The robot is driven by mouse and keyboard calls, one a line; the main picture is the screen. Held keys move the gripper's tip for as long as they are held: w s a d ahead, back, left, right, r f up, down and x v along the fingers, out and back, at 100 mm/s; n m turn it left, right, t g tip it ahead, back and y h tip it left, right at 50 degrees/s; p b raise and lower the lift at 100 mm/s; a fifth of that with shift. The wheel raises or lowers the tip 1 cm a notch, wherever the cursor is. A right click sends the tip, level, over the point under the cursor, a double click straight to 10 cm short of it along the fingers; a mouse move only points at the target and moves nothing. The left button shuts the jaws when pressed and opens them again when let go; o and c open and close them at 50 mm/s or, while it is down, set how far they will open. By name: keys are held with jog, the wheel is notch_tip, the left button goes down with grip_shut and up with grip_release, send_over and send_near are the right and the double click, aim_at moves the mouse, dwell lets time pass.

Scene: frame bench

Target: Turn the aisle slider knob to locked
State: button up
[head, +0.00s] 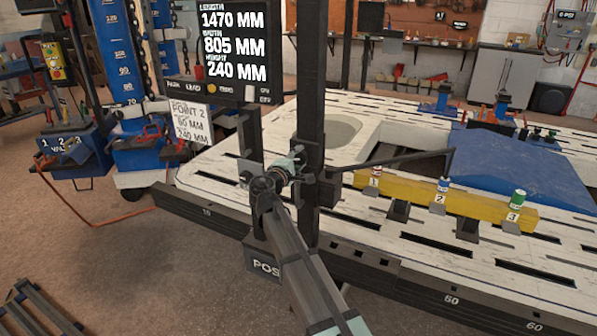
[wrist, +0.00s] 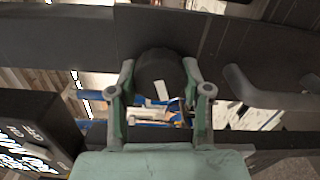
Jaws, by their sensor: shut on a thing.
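The slider knob (wrist: 157,66) is a dark round knob with a white mark on its face, in the upper middle of the wrist view. My gripper (wrist: 159,78) has its green fingers on the left and right sides of the knob and is shut on it. In the head view my gripper (head: 294,166) is at the dark upright post (head: 311,90), and the knob is hidden there by the gripper. The white mark looks close to upright, tilted slightly, in the wrist view. I cannot read any locked or unlocked label near it.
A dark curved handle (wrist: 262,95) stands right of the knob. A screen (head: 234,45) and a white note (head: 188,121) are left of the post. The bench (head: 372,243) bears a yellow beam (head: 405,196) with numbered cans. A thin dark arm (head: 400,159) reaches right from the post.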

jog(key=shift+m+b, duration=1.9)
jog(key=shift+b, duration=0.25)
jog(key=shift+r, duration=0.1)
jog(key=o, duration=1.2)
jog(key=shift+w, duration=0.1)
jog(key=shift+c, duration=0.2)
jog(key=v, duration=1.2)
